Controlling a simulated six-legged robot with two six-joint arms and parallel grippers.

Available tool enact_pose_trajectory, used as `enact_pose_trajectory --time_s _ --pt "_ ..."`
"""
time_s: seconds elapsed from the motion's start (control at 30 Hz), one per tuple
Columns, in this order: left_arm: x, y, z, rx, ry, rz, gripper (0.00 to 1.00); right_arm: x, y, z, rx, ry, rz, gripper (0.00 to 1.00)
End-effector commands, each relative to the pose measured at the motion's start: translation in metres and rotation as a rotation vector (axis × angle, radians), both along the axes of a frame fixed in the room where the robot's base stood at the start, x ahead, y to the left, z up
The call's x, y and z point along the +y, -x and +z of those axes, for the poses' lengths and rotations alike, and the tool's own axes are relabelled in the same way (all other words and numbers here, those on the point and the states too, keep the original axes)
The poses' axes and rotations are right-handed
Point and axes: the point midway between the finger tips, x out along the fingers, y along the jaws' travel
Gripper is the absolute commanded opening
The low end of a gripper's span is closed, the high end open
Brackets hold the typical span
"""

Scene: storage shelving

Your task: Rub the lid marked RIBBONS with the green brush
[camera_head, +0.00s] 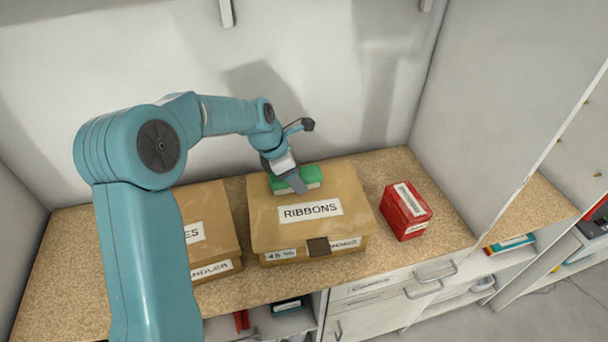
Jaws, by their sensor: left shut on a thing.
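The cardboard box marked RIBBONS (268,230) stands on the speckled shelf top, its lid closed, with a white RIBBONS label (311,211) on the lid. The green brush (312,174) is at the back part of this lid, behind the label. My left gripper (291,182) comes down from the upper left and is shut on the green brush. The brush appears to touch the lid, but its underside is partly hidden. My right gripper is not in view.
Another cardboard box (217,215) stands close on the left, partly hidden by my left arm. A red box (406,211) stands to the right, with bare speckled shelf top (440,190) around it. A pale wall rises behind.

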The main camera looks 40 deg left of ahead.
Motion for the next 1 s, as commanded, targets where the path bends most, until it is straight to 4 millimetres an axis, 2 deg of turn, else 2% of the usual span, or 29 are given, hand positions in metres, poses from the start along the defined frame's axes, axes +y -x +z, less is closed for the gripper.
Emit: enact_pose_trajectory --time_s 0.67,1.0 --pt "0.037 0.039 -0.002 0.000 0.000 0.001 0.27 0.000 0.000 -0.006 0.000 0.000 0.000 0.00" --pt "0.042 0.036 0.001 0.000 0.000 -0.001 0.27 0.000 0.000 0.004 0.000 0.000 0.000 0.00"
